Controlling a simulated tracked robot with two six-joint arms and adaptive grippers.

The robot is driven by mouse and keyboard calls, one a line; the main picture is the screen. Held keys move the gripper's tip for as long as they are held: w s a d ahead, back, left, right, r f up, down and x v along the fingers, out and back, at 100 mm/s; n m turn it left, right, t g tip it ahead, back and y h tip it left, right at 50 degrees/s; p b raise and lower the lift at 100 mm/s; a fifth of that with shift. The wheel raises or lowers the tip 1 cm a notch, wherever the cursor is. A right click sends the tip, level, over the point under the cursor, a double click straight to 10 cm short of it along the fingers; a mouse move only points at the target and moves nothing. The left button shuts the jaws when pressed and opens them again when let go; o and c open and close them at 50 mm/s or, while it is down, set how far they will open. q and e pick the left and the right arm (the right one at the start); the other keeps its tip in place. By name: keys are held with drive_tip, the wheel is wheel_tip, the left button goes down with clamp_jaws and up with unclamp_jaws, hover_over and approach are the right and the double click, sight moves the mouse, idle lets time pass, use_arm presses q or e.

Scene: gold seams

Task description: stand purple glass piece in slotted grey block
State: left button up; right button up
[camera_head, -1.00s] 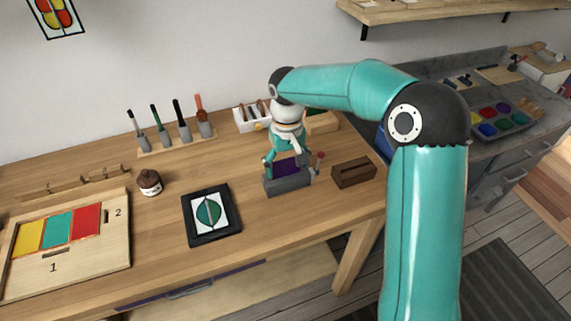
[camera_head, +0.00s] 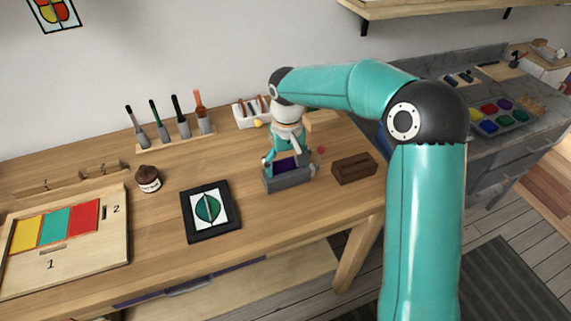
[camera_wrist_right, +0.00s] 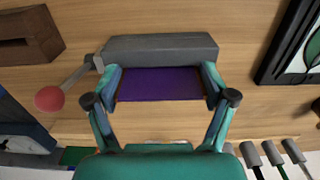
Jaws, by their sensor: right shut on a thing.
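The purple glass piece (camera_head: 284,165) is held upright-looking between the fingers of my right gripper (camera_head: 287,164). In the right wrist view the purple piece (camera_wrist_right: 160,84) spans the gap between both fingertips. The slotted grey block (camera_head: 289,181) stands on the table, with the piece right at it. In the wrist view the grey block (camera_wrist_right: 160,48) lies just beyond the piece's far edge. The slot is hidden, so I cannot tell whether the piece's lower edge is inside it. My left gripper is not in view.
A lever with a red knob (camera_wrist_right: 49,98) sticks out beside the block. A brown slotted block (camera_head: 354,168) stands to its right, a dark-framed panel (camera_head: 211,237) to its left. A tool rack (camera_head: 176,139) and white tray (camera_head: 247,114) are behind.

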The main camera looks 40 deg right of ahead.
idle(0.3)
drive_tip(key=o, duration=1)
drive_tip(key=shift+r+p, duration=2.9)
drive_tip(key=shift+r, duration=0.65)
drive_tip(key=shift+s+f, duration=0.1)
